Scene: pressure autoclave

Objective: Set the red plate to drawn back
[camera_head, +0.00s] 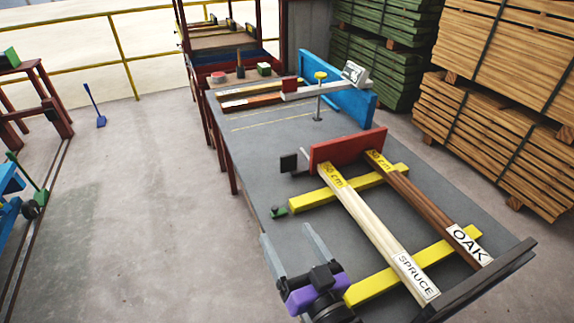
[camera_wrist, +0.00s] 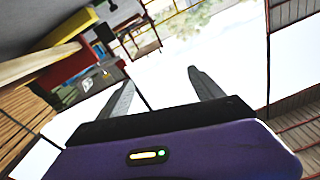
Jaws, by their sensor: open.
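The red plate (camera_head: 348,150) stands upright across the table. A dark block on a thin rod (camera_head: 289,163) is at its left end. The spruce board (camera_head: 370,225) and the oak board (camera_head: 425,205) lie side by side, their far ends at the plate; I cannot tell whether they touch it. My gripper (camera_head: 286,234) is open and empty at the table's left edge, nearer than the plate and apart from it. In the wrist view the open fingers (camera_wrist: 160,78) have nothing between them; a red surface (camera_wrist: 68,68), likely the plate, shows at left.
Yellow bars (camera_head: 310,200) lie under the boards, and a dark rail (camera_head: 485,278) is at their near ends. A small green knob (camera_head: 278,212) sits at the table's left edge. Farther back is a blue fence (camera_head: 345,100).

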